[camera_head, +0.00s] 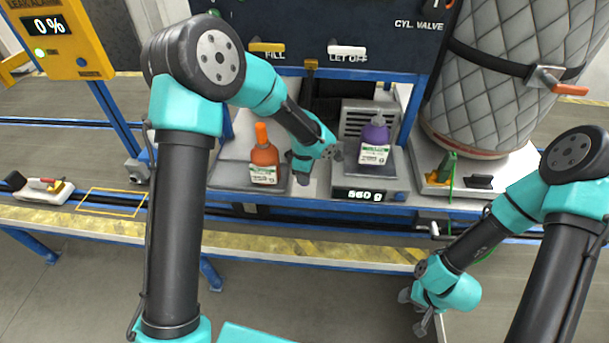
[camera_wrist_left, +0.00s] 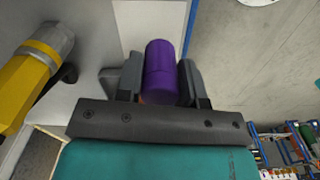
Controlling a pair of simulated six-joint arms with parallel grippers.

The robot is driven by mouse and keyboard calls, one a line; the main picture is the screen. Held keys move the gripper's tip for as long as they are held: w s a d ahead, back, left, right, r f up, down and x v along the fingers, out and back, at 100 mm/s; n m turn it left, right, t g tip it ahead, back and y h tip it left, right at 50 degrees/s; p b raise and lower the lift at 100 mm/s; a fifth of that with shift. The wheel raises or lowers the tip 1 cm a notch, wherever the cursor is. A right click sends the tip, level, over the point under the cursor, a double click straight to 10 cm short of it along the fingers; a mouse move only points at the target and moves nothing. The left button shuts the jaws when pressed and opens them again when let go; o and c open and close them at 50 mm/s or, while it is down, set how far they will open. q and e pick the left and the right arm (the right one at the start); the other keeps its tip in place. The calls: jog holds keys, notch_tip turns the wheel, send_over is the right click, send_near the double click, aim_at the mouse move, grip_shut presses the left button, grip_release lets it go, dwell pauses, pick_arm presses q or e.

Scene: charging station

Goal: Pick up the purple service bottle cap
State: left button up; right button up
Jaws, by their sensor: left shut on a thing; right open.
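The purple cap (camera_wrist_left: 160,72) is a smooth cylinder between the two fingers of my left gripper (camera_wrist_left: 152,82) in the left wrist view, and the gripper is shut on it. The purple service bottle (camera_head: 375,145) stands upright on the scale, with a pale nozzle on top. My right gripper (camera_head: 418,312) is open and empty, low in front of the bench.
An orange bottle (camera_head: 264,160) stands just left of my left gripper. The scale (camera_head: 362,187) reads 660 g. A quilted tank (camera_head: 515,70) stands at the right, with a green-handled tool (camera_head: 446,172) before it. The bench's striped front edge (camera_head: 320,248) is clear.

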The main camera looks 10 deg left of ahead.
pick_arm(q)
jog(key=s+d+r, duration=0.1)
jog(key=s+d, duration=0.2)
jog(key=s, duration=1.1)
jog(key=shift+s+d+r, duration=0.15)
jog(key=shift+d+r, duration=0.05)
jog(key=shift+d, duration=0.2)
dwell(0.7)
